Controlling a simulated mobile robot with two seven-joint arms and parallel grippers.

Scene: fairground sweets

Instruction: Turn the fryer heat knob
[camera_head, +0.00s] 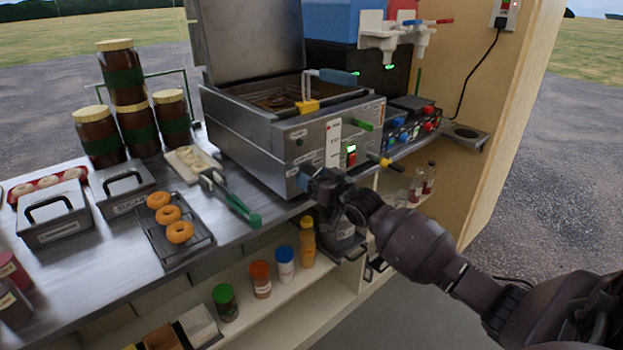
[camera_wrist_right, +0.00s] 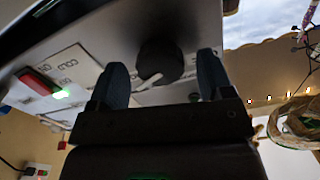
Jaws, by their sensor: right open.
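The steel fryer (camera_head: 262,150) stands on the counter with its lid raised at the back. In the right wrist view its black heat knob (camera_wrist_right: 160,60) has a white pointer slanting toward the lower left and sits on a pale front panel (camera_wrist_right: 85,40). My right gripper (camera_wrist_right: 163,75) is open, with one dark blue finger on each side of the knob. I cannot tell whether either finger touches it. In the head view my right gripper (camera_head: 316,182) is at the lower front of the fryer and hides the knob. My left gripper is not in view.
Green-handled tongs (camera_head: 232,203) and a rack of doughnuts (camera_head: 172,262) lie left of the fryer. Bottles (camera_head: 307,240) stand on the shelf below. Open floor lies at the lower right.

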